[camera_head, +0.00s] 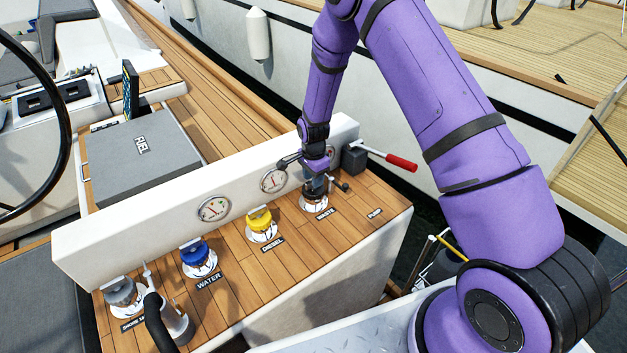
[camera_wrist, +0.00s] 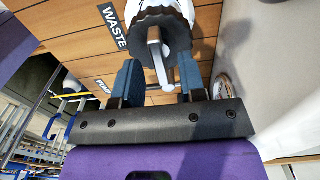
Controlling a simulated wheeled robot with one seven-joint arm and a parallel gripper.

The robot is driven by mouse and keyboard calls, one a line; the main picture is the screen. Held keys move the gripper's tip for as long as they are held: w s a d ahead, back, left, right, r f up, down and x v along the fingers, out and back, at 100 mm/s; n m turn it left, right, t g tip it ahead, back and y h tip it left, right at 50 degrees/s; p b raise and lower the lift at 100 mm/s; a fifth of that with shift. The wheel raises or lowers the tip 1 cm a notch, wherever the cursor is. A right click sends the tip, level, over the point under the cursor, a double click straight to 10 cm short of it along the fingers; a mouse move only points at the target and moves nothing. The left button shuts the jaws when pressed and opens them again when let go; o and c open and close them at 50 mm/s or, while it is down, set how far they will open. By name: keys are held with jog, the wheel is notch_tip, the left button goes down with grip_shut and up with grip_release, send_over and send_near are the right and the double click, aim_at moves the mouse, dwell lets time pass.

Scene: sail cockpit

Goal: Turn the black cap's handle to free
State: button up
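The black cap (camera_wrist: 172,32) sits on its white deck fitting beside the WASTE label (camera_wrist: 114,27). Its grey metal handle (camera_wrist: 157,50) stands across the cap and points toward my gripper in the wrist view. My gripper (camera_wrist: 158,72) has its two blue fingers apart, one on each side of the handle's near end. A gap shows beside the handle, and I cannot tell whether either finger touches it. In the head view my gripper (camera_head: 316,183) is right above the black cap (camera_head: 313,200), hiding much of it.
Yellow (camera_head: 260,220) and blue (camera_head: 194,252) caps stand to the left along the wooden deck strip. A white wall with gauges (camera_head: 273,180) runs behind. A black pump box (camera_head: 354,158) with a red-gripped lever (camera_head: 401,162) is close at right.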

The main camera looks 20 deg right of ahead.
jog(key=shift+f, duration=0.65)
grip_shut()
